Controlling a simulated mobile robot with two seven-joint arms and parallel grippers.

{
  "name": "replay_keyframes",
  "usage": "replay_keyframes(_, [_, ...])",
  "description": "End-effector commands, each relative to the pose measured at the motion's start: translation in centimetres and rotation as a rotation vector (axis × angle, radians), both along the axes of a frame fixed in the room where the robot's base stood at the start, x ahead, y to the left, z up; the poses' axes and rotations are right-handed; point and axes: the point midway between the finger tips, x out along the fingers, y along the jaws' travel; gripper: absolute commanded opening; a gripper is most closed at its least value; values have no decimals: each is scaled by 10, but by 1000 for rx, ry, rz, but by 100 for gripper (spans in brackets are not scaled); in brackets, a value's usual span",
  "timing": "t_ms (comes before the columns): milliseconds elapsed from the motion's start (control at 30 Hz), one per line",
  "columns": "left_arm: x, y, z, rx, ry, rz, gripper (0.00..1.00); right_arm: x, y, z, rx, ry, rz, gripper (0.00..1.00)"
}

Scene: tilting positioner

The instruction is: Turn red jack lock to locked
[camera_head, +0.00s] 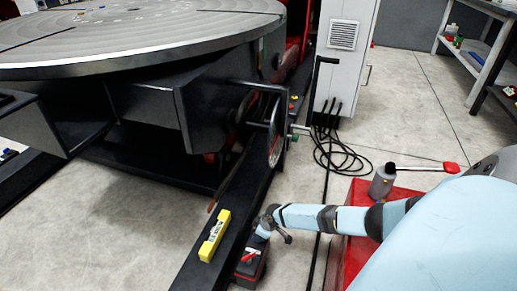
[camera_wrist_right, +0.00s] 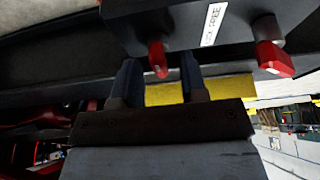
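In the right wrist view a dark housing hangs at the top with a white label (camera_wrist_right: 212,25), whose lettering seems to include FREE. A red peg-like handle (camera_wrist_right: 157,58) sticks out left of the label, and a second red handle (camera_wrist_right: 272,58) is to its right. I cannot tell for certain which is the jack lock. My right gripper (camera_wrist_right: 158,70) is open, its two dark fingers apart with the left red handle showing between their tips. Contact is not clear. In the head view my right arm reaches in from the right; its fingers cannot be made out. My left gripper is not in view.
A yellow level (camera_head: 215,236) lies on a black beam beside my right arm's end. A black and red box (camera_head: 252,264) is just below the arm. The positioner's round table (camera_head: 130,35) and handwheel (camera_head: 275,135) stand behind. Cables (camera_head: 340,155) lie on the floor.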

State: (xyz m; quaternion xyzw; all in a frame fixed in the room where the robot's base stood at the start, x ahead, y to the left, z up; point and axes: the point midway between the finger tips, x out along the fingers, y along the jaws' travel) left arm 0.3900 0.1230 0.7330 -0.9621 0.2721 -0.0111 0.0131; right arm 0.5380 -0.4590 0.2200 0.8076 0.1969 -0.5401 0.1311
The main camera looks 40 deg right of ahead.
Motion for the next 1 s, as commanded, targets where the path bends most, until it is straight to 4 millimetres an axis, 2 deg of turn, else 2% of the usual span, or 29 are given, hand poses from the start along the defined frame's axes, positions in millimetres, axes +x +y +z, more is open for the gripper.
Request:
replay_keyframes(367, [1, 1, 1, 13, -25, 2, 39, 2, 0, -5, -1, 0, 0, 39])
replay_keyframes(533, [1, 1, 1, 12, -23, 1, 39, 2, 0, -5, -1, 0, 0, 0])
replay_keyframes(1000, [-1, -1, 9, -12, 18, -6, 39, 2, 2, -2, 0, -1, -74, 0])
